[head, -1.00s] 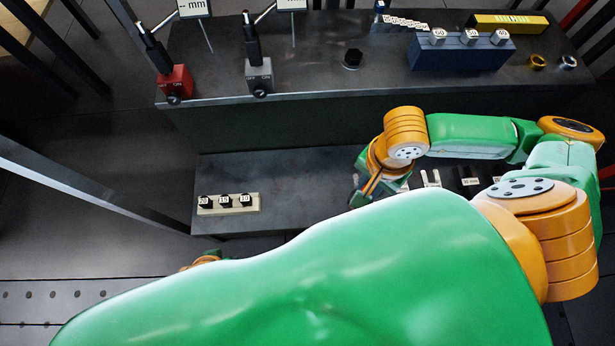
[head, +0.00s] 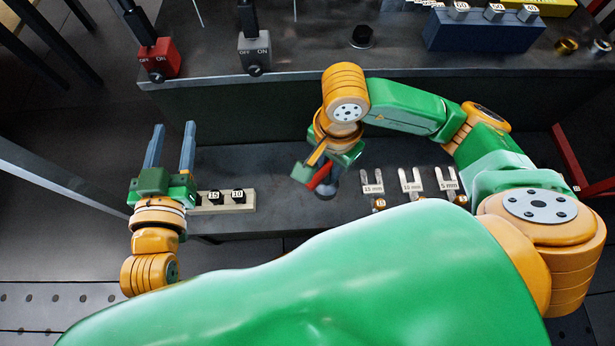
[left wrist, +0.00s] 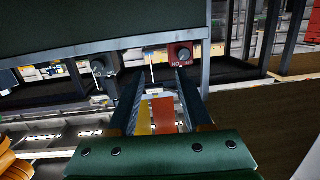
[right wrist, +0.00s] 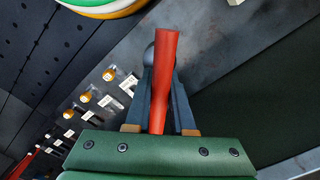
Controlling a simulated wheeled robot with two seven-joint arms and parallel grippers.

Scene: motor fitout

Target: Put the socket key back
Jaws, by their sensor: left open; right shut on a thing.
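My right gripper (head: 328,168) is shut on a red handle, which I take to be the socket key (head: 320,178). It is over the middle of the lower shelf. In the right wrist view the red key (right wrist: 166,75) runs between the fingers (right wrist: 160,100), with a grey rounded part beside its far end. Its working end cannot be made out. My left gripper (head: 172,140) is open and empty at the lower shelf's left end. It also shows open in the left wrist view (left wrist: 155,95). Forked holders (head: 411,180) labelled 15, 10 and 5 mm lie on the right.
A cream block (head: 240,206) with black labelled pieces is partly hidden by my left gripper. On the upper bench are a red switch box (head: 158,60), a grey switch box (head: 255,52), a black knob (head: 362,36) and a blue block (head: 480,32). The bench front rises behind the lower shelf.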

